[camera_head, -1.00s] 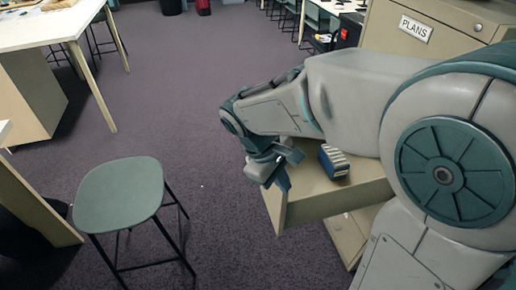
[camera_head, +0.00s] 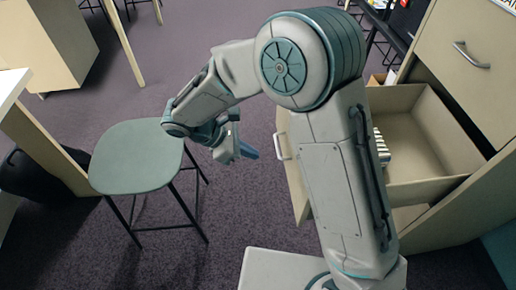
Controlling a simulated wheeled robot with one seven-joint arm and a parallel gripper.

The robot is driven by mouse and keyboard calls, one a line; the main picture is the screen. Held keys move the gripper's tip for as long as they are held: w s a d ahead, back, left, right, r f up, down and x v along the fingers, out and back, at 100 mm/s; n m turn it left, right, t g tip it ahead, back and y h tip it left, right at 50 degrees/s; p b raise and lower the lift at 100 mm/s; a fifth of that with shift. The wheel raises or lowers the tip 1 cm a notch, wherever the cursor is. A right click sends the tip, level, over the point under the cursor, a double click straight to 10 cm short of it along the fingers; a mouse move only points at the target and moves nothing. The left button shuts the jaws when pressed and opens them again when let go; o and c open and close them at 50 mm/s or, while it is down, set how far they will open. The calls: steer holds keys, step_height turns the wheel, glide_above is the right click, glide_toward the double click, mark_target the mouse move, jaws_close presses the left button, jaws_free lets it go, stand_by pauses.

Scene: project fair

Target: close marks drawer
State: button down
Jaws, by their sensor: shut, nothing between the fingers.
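A beige drawer (camera_head: 435,135) stands pulled out of the cabinet at the right. Its front panel (camera_head: 294,178) with a pale handle (camera_head: 281,146) faces left, and no label on it is readable. My arm hides the middle of the drawer. My gripper (camera_head: 246,151) is shut and empty, left of the drawer front, with a visible gap between its fingertips and the handle. A striped box or stack (camera_head: 381,149) lies inside the drawer, partly hidden by my arm.
The cabinet (camera_head: 470,65) has a shut upper drawer with a metal handle (camera_head: 471,55). A green stool (camera_head: 138,155) stands left of my gripper, close to my wrist. Table legs and dark floor lie beyond; the floor between stool and drawer is clear.

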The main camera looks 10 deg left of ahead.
mark_target(293, 165)
steer(key=shift+w+d+f+p, duration=0.15)
steer(key=shift+w+d+f, duration=0.3)
steer(key=shift+d+f, duration=0.8)
steer(key=shift+w+d+f+p, duration=0.1)
steer(key=shift+w+d+f, duration=0.4)
steer(key=shift+d, duration=1.3)
steer(key=shift+w+d+f+p, duration=0.15)
steer(key=shift+w+d+f, duration=0.2)
steer(key=shift+d+f, duration=0.9)
steer(key=shift+d+r, duration=0.3)
steer(key=shift+d, duration=0.05)
